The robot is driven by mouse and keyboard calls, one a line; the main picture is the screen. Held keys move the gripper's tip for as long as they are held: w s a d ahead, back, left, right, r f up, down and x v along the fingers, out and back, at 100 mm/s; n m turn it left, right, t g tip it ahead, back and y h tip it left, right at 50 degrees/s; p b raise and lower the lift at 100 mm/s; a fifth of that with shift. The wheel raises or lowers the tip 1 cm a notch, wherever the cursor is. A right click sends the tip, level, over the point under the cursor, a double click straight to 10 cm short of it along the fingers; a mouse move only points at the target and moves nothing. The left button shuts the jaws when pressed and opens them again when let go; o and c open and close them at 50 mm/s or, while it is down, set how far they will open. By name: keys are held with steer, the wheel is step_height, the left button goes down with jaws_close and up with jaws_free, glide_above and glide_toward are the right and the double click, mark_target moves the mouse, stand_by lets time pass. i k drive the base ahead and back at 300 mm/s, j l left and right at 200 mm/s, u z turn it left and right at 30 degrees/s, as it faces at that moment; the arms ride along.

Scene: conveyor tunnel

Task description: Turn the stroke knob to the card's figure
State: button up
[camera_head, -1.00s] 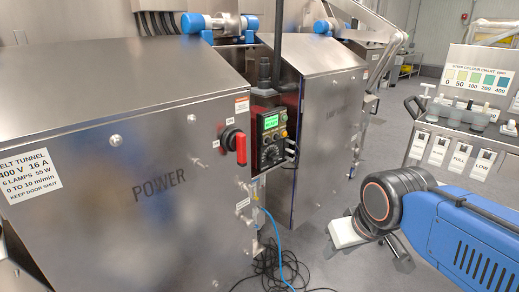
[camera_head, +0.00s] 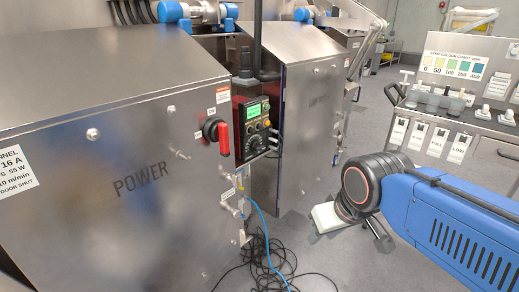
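A black control unit (camera_head: 256,126) with a lit green display and a dark round knob (camera_head: 257,143) low on its face sits in the gap between two steel cabinets. The knob is small and its scale and pointer are not readable. I cannot tell for sure that it is the stroke knob. White cards (camera_head: 438,142) hang on the front of the cart at right; some read FULL and LOW. My blue arm comes in from the right, apart from the unit.
The POWER cabinet (camera_head: 105,170) has a red-handled switch (camera_head: 222,136) just left of the unit. A second cabinet (camera_head: 305,130) stands to its right. Black and blue cables (camera_head: 265,262) lie on the floor below. The cart (camera_head: 480,128) carries a colour chart (camera_head: 453,66).

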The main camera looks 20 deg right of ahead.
mark_target(255, 145)
steer(key=i+l+z, duration=0.1)
steer(key=z, duration=0.9)
steer(key=i+l+z, duration=0.2)
steer(key=i+z, duration=0.8)
steer(key=i, duration=0.15)
steer(key=i+j, duration=0.15)
steer(key=i, duration=0.35)
steer(key=u, duration=3.1)
steer(key=k+l, duration=0.1)
steer(key=l, duration=0.15)
